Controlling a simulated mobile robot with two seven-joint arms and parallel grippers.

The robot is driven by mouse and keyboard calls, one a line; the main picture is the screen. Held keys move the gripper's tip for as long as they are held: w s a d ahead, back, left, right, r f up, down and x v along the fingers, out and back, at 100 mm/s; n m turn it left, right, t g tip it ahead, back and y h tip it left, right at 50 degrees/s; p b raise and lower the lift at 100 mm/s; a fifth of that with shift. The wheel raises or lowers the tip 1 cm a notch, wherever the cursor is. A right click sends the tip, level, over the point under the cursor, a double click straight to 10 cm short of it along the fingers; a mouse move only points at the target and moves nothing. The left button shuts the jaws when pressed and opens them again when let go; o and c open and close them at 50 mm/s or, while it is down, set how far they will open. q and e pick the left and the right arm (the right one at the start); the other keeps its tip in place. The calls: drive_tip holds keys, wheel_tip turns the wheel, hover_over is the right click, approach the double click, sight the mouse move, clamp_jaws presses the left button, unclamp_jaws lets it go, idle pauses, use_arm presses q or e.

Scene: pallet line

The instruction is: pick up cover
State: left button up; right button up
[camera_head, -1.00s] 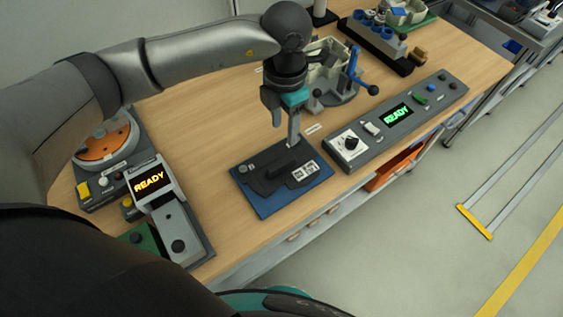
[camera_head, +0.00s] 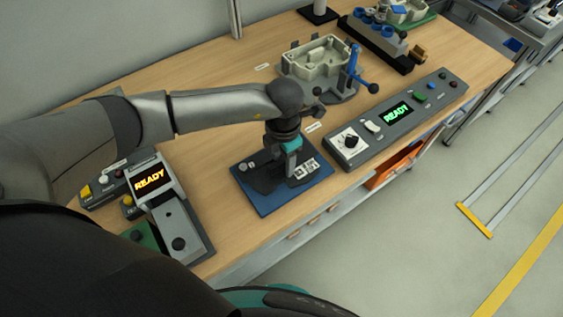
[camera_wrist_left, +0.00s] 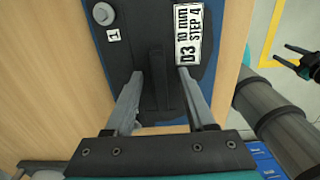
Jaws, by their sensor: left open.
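The dark grey cover (camera_head: 256,181) lies flat on a blue base (camera_head: 297,196) near the table's front edge. It has a raised narrow bar (camera_wrist_left: 156,72), a round knob and a white label reading "D3 10 mm STEP 4". My left gripper (camera_head: 284,178) is low over the cover, pointing down. In the left wrist view its open fingers (camera_wrist_left: 160,80) stand one on each side of the bar, with a gap to it. A dark two-pronged shape (camera_wrist_left: 299,64) at the right edge of that view looks like my right gripper; its opening is unclear.
A control panel (camera_head: 396,119) with a green READY display stands right of the cover. A pale housing in a fixture (camera_head: 318,62) with a blue lever is behind. A device with an orange READY screen (camera_head: 149,180) is at left. Bare wood lies between them.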

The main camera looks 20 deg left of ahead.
use_arm(q)
clamp_jaws()
idle(0.4)
